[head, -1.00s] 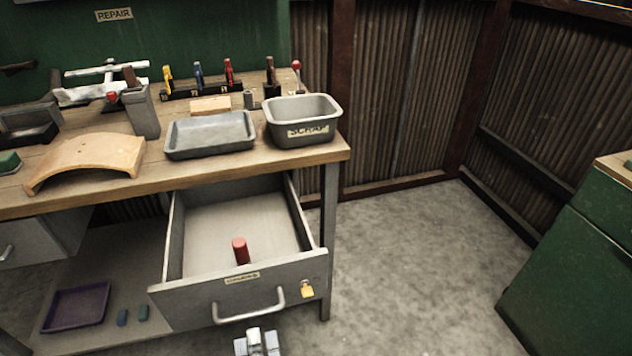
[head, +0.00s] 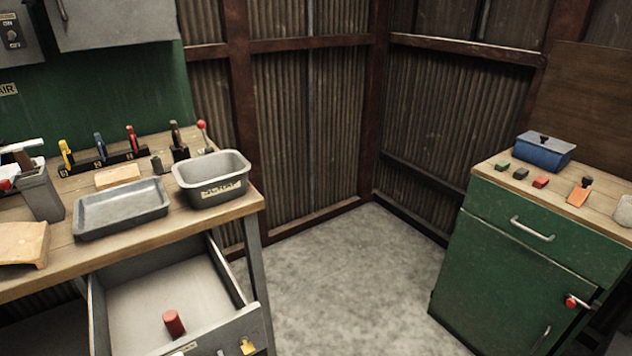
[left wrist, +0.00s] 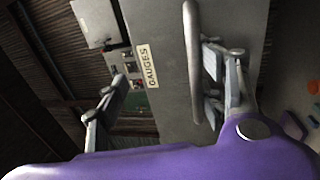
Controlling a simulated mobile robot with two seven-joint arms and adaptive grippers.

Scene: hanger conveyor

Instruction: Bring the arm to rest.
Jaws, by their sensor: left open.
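My left gripper (left wrist: 163,82) shows only in the left wrist view. Its two fingers are spread, with nothing held between them. Behind the fingers is a grey drawer front (left wrist: 168,105) with a label reading GAUGES (left wrist: 147,66) and a bar handle (left wrist: 191,45). The handle appears close to the right-hand finger; I cannot tell whether they touch. In the head view the drawer (head: 140,306) under the bench stands open, with a red cylinder (head: 173,323) upright inside. My right gripper is in neither view.
The workbench (head: 85,262) holds a shallow grey tray (head: 122,208), a SCRAP bin (head: 212,180) and a rack of coloured tools (head: 100,160). A green cabinet (head: 500,270) stands at right with a blue box (head: 544,150) on top. Clear floor (head: 340,290) lies between.

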